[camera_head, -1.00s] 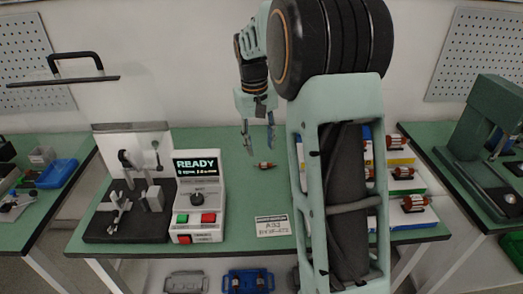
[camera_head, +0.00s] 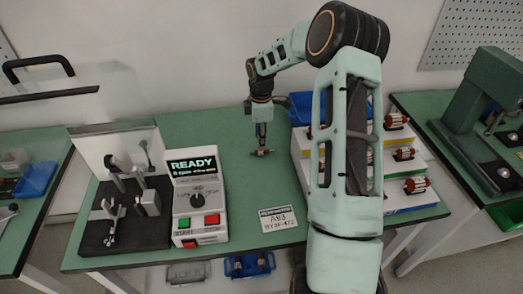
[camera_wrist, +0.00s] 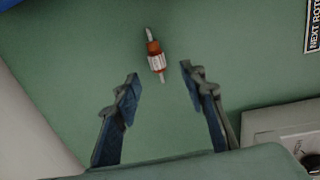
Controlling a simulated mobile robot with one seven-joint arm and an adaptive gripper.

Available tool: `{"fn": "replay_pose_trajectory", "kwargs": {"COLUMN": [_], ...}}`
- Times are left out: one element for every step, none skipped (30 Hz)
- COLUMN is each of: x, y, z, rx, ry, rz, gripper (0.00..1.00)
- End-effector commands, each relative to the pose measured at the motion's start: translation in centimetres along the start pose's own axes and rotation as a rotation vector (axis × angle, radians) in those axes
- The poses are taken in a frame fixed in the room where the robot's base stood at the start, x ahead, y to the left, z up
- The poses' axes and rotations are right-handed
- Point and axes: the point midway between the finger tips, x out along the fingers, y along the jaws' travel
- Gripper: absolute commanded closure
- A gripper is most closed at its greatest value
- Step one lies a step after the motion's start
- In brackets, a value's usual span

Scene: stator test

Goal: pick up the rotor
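A small rotor with a red-brown body, a pale band and a metal shaft lies on the green bench top; the rotor (camera_wrist: 155,58) shows in the wrist view, just beyond the fingertips and between their lines. In the head view the rotor (camera_head: 264,152) lies right below my gripper. My gripper (camera_wrist: 160,82) is open, its two blue-padded fingers apart with nothing between them. In the head view my gripper (camera_head: 262,138) points down close above the rotor; whether the tips touch the bench is too small to tell.
A test unit (camera_head: 196,195) reading READY stands left of the rotor, beside a black fixture (camera_head: 120,225). A stepped rack (camera_head: 405,170) holding several rotors and a blue bin (camera_head: 300,108) are to the right. A label card (camera_head: 278,218) lies in front. Bench around the rotor is clear.

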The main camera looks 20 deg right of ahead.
Motion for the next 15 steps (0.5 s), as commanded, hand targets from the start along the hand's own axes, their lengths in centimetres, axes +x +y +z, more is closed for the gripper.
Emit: {"fn": "replay_pose_trajectory", "kwargs": {"x": [0.6,0.9,1.2,1.3,1.4,1.7,1.9,2.2,2.6,3.0,3.4,4.0,4.3,4.8,5.3], "y": [0.0,0.0,0.0,0.0,0.0,0.1,0.1,0.1,0.1,0.2,0.2,0.3,0.3,0.3,0.3], "z": [0.0,0.0,0.0,0.0,0.0,-0.1,-0.1,-0.1,-0.2,-0.3,-0.4,-0.5,-0.6,-0.6,-0.5], "rx": [0.000,0.000,0.000,0.000,0.000,0.000,0.000,0.000,0.001,0.001,0.001,0.000,0.000,0.000,0.001], "ry": [0.000,0.000,0.000,0.000,0.000,0.000,0.000,0.000,0.001,0.001,0.001,0.001,0.001,0.001,0.001], "rz": [-0.002,-0.002,-0.001,0.000,0.000,0.000,0.000,-0.001,-0.002,-0.002,-0.003,-0.002,-0.002,-0.003,-0.002], "gripper": [0.61,0.61,0.61,0.61,0.61,0.61,0.61,0.61,0.61,0.61,0.61,0.61,0.61,0.61,0.61]}}
